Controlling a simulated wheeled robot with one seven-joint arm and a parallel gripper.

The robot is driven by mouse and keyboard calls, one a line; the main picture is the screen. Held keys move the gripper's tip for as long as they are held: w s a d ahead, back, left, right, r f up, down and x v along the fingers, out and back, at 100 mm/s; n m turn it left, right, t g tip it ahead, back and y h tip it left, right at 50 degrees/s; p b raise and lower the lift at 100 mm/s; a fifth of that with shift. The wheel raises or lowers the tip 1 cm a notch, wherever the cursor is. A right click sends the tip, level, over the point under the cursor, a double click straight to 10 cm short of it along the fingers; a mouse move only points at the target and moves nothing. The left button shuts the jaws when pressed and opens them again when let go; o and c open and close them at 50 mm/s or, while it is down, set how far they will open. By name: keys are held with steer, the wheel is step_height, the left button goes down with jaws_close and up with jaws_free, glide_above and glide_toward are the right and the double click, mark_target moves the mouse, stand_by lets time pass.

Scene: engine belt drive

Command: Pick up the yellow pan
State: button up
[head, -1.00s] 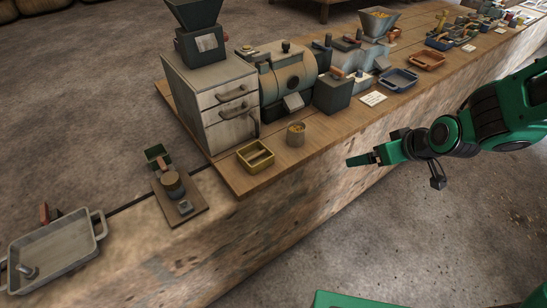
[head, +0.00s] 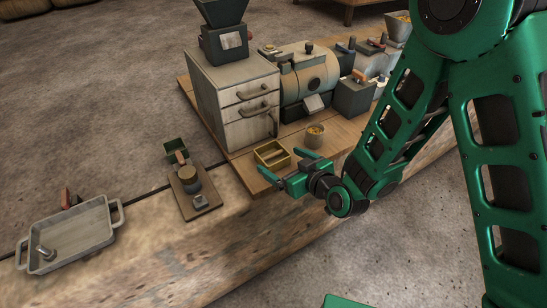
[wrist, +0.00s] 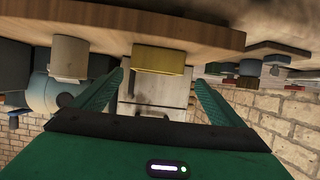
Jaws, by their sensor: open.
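The yellow pan (head: 272,156) is a small rectangular tray with a divider, lying near the front edge of the wooden board. In the wrist view the yellow pan (wrist: 158,59) shows side-on, beyond and between my fingertips. My gripper (head: 284,171) is open and empty, right at the near side of the pan; the head view does not settle whether a finger touches it. In the wrist view my gripper (wrist: 158,80) shows both green fingers spread apart.
A round tan cup (head: 314,137) stands just right of the pan. A grey drawer cabinet (head: 236,105) stands behind it. A small board with a jar (head: 191,182) and a grey tray (head: 72,238) lie to the left. Open floor is in front.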

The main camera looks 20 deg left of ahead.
mark_target(266, 148)
steer(key=shift+w+d+x, duration=0.1)
steer(key=shift+w+x, duration=0.05)
steer(key=shift+x, duration=1.05)
steer(key=shift+w+d+x, duration=0.1)
steer(key=shift+x, duration=1.1)
steer(key=shift+w+d+x, duration=0.1)
steer(key=shift+w+x, duration=0.05)
steer(key=shift+x, duration=1.05)
steer(key=shift+r, duration=0.1)
steer(key=c, duration=1.1)
